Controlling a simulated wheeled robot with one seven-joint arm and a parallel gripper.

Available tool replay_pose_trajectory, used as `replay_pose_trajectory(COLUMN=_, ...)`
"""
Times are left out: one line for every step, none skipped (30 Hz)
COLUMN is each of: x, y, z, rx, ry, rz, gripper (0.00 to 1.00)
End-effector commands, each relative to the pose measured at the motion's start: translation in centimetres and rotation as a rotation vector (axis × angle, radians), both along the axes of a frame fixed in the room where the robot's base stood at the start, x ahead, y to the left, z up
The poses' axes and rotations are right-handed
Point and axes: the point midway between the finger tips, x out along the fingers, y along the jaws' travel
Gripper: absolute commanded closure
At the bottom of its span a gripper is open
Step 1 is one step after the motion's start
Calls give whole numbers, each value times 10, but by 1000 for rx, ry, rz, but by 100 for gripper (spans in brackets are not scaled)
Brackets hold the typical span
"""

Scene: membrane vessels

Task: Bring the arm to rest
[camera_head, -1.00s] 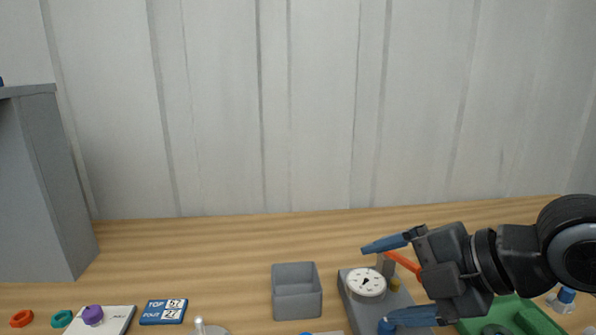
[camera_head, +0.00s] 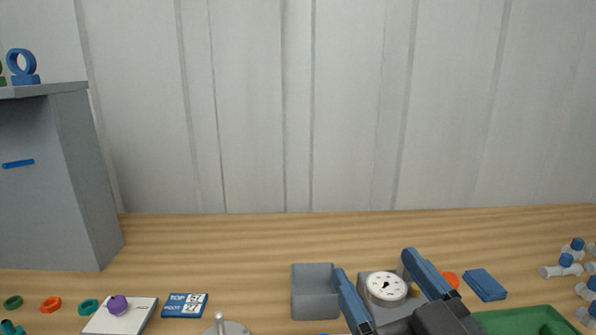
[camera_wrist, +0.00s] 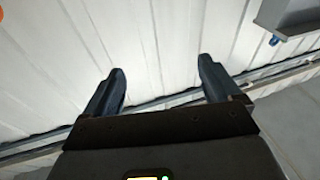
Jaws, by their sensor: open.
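My gripper (camera_head: 375,278) is in the lower right of the head view, its two blue fingers spread wide and pointing away from me. A device with a round white dial (camera_head: 386,287) on a grey base shows between the fingers in the picture; I cannot tell how far it is from them. In the wrist view my gripper (camera_wrist: 162,82) shows both fingers apart with nothing between them.
A grey open box (camera_head: 314,291) stands left of the dial device. A green tray (camera_head: 520,320), a blue block (camera_head: 485,285) and several blue-capped vessels (camera_head: 565,262) are to the right. A grey cabinet (camera_head: 60,180) stands at left. The table's back strip (camera_head: 230,240) is clear.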

Motion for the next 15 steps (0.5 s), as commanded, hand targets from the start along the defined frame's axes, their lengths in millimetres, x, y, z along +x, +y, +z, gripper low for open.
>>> replay_pose_trajectory(x=-12, y=-1, z=-16, rx=47, ry=39, rz=-28, gripper=9)
replay_pose_trajectory(x=-19, y=-3, z=-25, rx=70, ry=58, rz=-47, gripper=9)
replay_pose_trajectory(x=-28, y=-7, z=-36, rx=99, ry=82, rz=-71, gripper=9)
replay_pose_trajectory(x=-36, y=-9, z=-44, rx=119, ry=100, rz=-90, gripper=9)
replay_pose_trajectory(x=-44, y=-11, z=-52, rx=136, ry=118, rz=-108, gripper=9)
replay_pose_trajectory(x=-55, y=-15, z=-63, rx=158, ry=144, rz=-132, gripper=9)
replay_pose_trajectory(x=-64, y=-18, z=-72, rx=170, ry=163, rz=-150, gripper=9)
replay_pose_trajectory(x=-73, y=-20, z=-80, rx=183, ry=181, rz=-166, gripper=9)
replay_pose_trajectory(x=-86, y=-23, z=-91, rx=195, ry=204, rz=-188, gripper=9)
replay_pose_trajectory(x=-96, y=-27, z=-98, rx=201, ry=221, rz=-205, gripper=9)
replay_pose_trajectory(x=-106, y=-29, z=-106, rx=209, ry=239, rz=-220, gripper=9)
replay_pose_trajectory(x=-121, y=-34, z=-115, rx=212, ry=260, rz=-239, gripper=9)
replay_pose_trajectory(x=-132, y=-37, z=-122, rx=214, ry=277, rz=-253, gripper=9)
replay_pose_trajectory(x=-143, y=-40, z=-129, rx=213, ry=293, rz=-265, gripper=9)
replay_pose_trajectory(x=-158, y=-45, z=-136, rx=211, ry=313, rz=-281, gripper=9)
